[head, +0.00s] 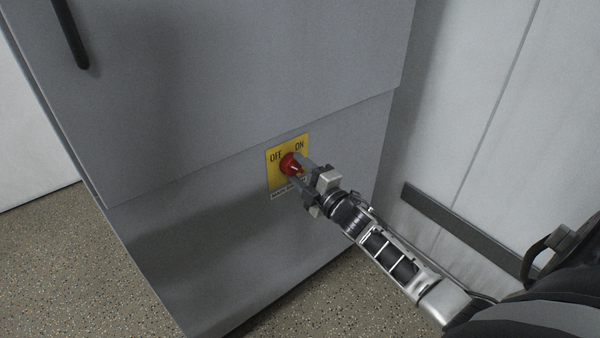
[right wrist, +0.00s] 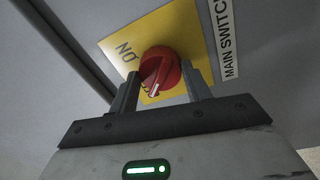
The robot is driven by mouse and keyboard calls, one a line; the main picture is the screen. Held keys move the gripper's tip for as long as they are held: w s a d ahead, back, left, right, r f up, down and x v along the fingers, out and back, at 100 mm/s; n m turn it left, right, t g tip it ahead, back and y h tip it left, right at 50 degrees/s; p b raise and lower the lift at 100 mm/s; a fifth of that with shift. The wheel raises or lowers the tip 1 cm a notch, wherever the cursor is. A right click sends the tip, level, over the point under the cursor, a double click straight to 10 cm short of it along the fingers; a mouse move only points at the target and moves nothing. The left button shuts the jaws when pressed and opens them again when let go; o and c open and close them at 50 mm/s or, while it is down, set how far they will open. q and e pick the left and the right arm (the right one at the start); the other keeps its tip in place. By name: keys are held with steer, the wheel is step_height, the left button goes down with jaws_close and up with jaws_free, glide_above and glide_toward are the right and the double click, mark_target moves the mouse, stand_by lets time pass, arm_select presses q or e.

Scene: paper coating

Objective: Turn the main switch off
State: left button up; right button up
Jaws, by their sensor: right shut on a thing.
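The main switch is a red rotary knob (head: 290,163) on a yellow plate (head: 274,178) marked OFF at the left and ON at the right, set in the grey cabinet's lower front. My right gripper (head: 296,172) is at the knob with its fingers on either side of it. In the right wrist view the red knob (right wrist: 160,70) sits between the two fingertips (right wrist: 160,85), with a pale pointer mark on it. The left gripper is not in view.
The grey cabinet (head: 200,200) has a black handle (head: 72,35) at the upper left. A pale wall (head: 480,90) with a dark rail (head: 465,230) stands at the right, close to my right arm. Speckled floor (head: 80,270) is clear at the lower left.

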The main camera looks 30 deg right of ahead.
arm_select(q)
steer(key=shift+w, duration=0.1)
arm_select(e)
steer(key=shift+f, duration=0.1)
stand_by(0.3)
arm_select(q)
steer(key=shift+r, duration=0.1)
arm_select(e)
steer(key=o, duration=1)
arm_select(q)
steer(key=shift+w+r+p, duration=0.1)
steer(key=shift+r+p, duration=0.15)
steer(key=shift+p, duration=0.35)
arm_select(e)
steer(key=s, duration=0.5)
steer(key=s+d, duration=0.1)
steer(key=s, duration=0.4)
steer(key=s+f, duration=0.1)
steer(key=s, duration=0.5)
steer(key=shift+d, duration=0.15)
